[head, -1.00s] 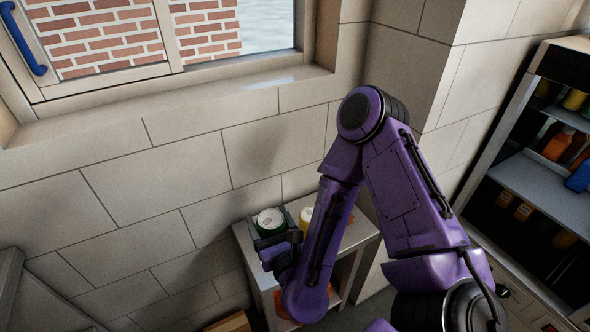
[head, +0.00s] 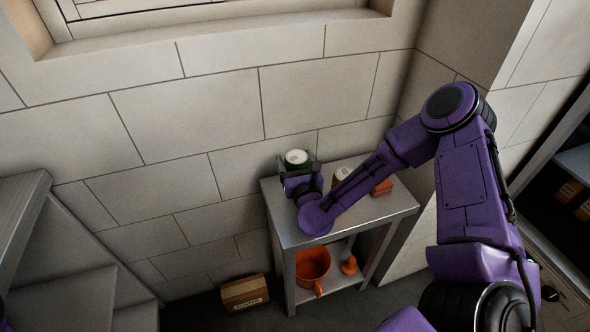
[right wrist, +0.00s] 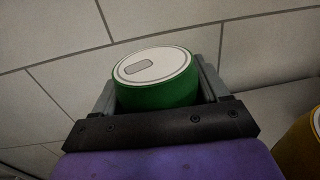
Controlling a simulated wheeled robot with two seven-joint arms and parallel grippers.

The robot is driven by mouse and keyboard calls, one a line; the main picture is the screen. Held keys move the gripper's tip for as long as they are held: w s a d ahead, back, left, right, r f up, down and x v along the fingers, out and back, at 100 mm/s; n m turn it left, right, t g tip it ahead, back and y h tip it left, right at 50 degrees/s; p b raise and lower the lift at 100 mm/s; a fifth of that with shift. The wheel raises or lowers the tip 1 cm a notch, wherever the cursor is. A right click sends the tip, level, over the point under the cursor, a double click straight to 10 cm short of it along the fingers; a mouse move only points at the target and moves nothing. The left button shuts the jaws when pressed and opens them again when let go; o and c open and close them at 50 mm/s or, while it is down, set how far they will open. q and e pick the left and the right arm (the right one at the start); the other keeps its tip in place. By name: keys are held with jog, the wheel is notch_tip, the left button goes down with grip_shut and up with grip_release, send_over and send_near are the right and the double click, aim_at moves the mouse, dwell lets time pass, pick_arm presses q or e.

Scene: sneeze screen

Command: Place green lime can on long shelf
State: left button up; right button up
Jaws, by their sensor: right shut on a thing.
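The green lime can (head: 297,157) has a white top and stands upright between the fingers of my right gripper (head: 298,172), at the back left corner of a small metal table (head: 290,228). In the right wrist view the can (right wrist: 160,92) sits between both fingers of the right gripper (right wrist: 160,85), which is shut on it. I cannot tell whether its bottom touches the table, as the gripper hides it. My left gripper is not in view. I cannot make out a long shelf for certain.
A yellowish can with a pale top (head: 343,174) and an orange box (head: 382,187) stand on the table, right of the gripper. An orange pot (head: 312,264) is on its lower shelf. A cardboard box (head: 244,293) lies on the floor. A dark shelved cabinet (head: 570,200) stands at right.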

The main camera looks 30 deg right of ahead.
jog(key=shift+f, duration=1.5)
jog(key=shift+f+b, duration=0.1)
jog(key=shift+b, duration=0.2)
jog(key=o, duration=1.4)
jog(key=shift+o, duration=0.2)
